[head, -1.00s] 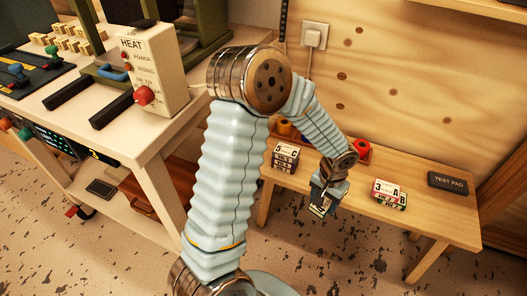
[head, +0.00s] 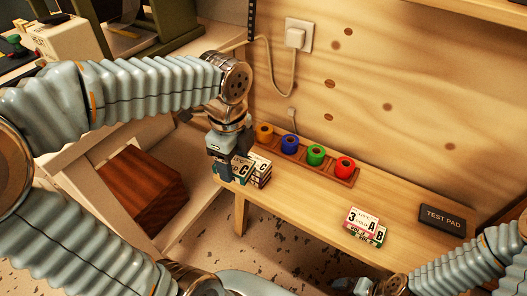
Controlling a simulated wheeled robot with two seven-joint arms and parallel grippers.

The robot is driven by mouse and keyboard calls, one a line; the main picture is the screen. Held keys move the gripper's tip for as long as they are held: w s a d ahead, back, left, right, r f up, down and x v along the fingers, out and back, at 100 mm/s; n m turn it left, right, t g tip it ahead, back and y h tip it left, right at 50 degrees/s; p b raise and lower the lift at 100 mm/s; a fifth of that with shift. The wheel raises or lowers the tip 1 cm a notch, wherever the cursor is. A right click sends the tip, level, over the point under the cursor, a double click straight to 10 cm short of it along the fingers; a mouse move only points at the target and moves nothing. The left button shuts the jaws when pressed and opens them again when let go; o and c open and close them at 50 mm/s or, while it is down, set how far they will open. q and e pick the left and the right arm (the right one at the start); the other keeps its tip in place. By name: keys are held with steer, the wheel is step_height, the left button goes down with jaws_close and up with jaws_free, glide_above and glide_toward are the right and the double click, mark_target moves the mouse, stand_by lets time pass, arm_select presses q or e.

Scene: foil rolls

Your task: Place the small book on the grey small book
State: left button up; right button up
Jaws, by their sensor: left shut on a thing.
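My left gripper (head: 224,168) is over the left end of the wooden bench, pointing down. It is shut on a small book (head: 241,168) whose label shows a C; the fingers hide much of it. A small stack of books (head: 262,171), also marked C, is right beside it; I cannot tell whether they touch. Two more small books, marked 3 A (head: 362,219) and B (head: 376,237), lie together near the bench's front edge at right. I cannot pick out a plainly grey book. My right gripper (head: 364,287) shows only partly at the bottom edge, its fingers unclear.
A rack (head: 328,172) of orange, blue, green and red rolls stands along the bench's back. A black test pad (head: 442,218) lies at the right end. The bench (head: 305,205) is clear between the C stack and the 3 A books. A wall socket (head: 298,36) has a hanging cord.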

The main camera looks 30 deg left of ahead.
arm_select(q)
steer(key=shift+s+r+m, duration=0.1)
steer(key=shift+r+m, duration=0.2)
steer(key=shift+m, duration=0.1)
steer(key=shift+w, duration=0.3)
steer(key=w+f, duration=0.2)
steer(key=w, duration=0.2)
steer(key=w+a+f, duration=0.1)
steer(key=w+f, duration=0.2)
steer(key=w+a+f, duration=0.1)
steer(key=w+f, duration=0.2)
steer(key=w, duration=0.1)
steer(key=shift+w+f, duration=0.1)
steer(key=shift+w, duration=0.25)
steer(key=shift+w+f, duration=0.6)
steer(key=shift+f, duration=0.1)
steer(key=shift+w+f, duration=0.1)
steer(key=shift+f, duration=1.5)
arm_select(e)
steer(key=shift+w+d+f, duration=0.1)
steer(key=shift+w+f, duration=0.15)
steer(key=shift+w, duration=0.15)
arm_select(q)
steer(key=shift+f+b, duration=0.1)
steer(key=shift+b, duration=0.2)
